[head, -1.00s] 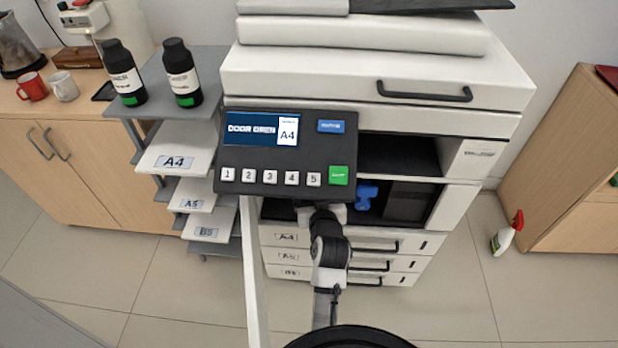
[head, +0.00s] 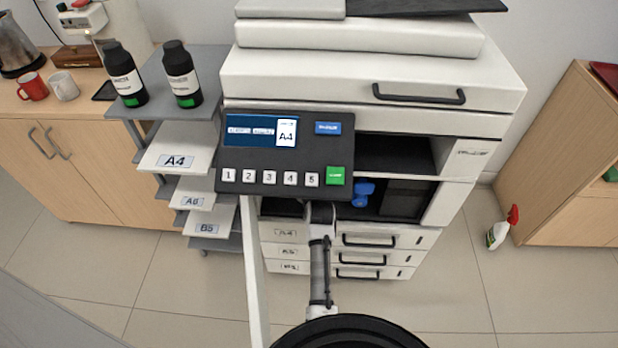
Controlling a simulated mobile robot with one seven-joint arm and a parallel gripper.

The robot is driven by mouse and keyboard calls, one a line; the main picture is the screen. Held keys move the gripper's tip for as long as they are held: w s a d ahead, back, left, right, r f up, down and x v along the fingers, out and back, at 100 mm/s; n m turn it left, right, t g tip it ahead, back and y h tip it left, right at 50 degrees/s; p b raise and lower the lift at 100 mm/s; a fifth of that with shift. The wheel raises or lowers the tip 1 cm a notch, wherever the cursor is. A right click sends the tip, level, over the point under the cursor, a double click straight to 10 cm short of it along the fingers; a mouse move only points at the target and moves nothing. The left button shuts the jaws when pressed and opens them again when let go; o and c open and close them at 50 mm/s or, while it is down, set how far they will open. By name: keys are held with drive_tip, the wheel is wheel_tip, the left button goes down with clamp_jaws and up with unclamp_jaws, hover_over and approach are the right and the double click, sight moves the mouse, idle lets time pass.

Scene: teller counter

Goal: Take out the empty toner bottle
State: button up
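The copier (head: 370,78) stands in the middle with its front door (head: 252,270) swung open toward me. Its dark inner bay (head: 408,200) shows below the control panel (head: 232,190), with a blue lever-like part (head: 363,194) inside. The panel screen (head: 250,130) is lit, its text blurred apart from A4. I cannot make out a toner bottle inside the bay. Two black bottles with white labels and green bands, a left one (head: 124,74) and a right one (head: 182,74), stand upright on the side shelf. My arm reaches toward the bay; my gripper is hidden behind the control panel.
Paper shelves marked A4 (head: 175,160), A6 or A5 and B5 stand left of the copier. A red mug (head: 33,87) and white mug (head: 64,86) sit on the left counter. A spray bottle (head: 502,228) stands on the floor at right. Paper drawers (head: 290,252) are shut.

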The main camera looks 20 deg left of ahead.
drive_tip(key=shift+w, duration=0.1)
drive_tip(key=c, duration=1.2)
drive_tip(key=shift+c, duration=0.2)
drive_tip(key=shift+r, duration=0.1)
